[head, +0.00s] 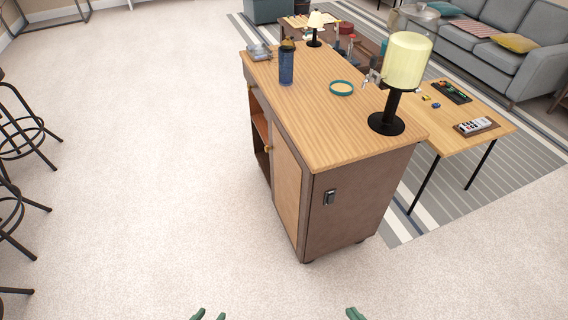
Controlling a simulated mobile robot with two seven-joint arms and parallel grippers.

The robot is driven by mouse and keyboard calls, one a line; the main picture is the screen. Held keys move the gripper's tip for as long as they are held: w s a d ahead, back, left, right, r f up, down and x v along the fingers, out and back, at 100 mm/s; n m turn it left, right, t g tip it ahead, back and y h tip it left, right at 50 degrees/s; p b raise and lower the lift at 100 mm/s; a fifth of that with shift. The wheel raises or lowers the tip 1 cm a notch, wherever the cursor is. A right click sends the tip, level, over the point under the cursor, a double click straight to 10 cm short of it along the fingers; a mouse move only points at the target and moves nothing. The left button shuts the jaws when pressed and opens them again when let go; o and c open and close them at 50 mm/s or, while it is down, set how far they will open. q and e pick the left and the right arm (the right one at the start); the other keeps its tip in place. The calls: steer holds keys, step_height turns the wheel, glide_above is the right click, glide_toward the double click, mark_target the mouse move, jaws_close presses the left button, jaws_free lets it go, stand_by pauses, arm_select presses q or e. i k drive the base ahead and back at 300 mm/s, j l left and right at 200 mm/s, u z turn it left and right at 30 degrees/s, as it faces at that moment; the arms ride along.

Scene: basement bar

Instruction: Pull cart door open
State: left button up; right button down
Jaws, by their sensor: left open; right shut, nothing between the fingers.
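The wooden cart (312,115) stands in the middle of the head view. Its long left side has a light tan door panel (288,190), which looks flush with the frame. A small brass-coloured knob (267,148) sits near the panel's far edge, beside an open shelf compartment (258,125). The near end panel (350,205) carries a small dark metal fitting (329,197). My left gripper (208,315) shows only its green fingertips at the bottom edge, open and empty. My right gripper (355,314) shows at the bottom edge, shut and empty. Both are apart from the cart.
A lamp (406,70), a blue bottle (286,64) and a teal-rimmed dish (341,88) stand on the cart top. A low table (480,125) is close on the right. Dark stools (30,140) stand at the left edge. Carpet (150,170) left of the cart is clear.

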mark_target(292, 180)
steer(key=i+j, duration=0.5)
steer(key=j, duration=0.25)
steer(key=i+j, duration=0.5)
steer(key=j, duration=0.25)
steer(key=i+z, duration=0.05)
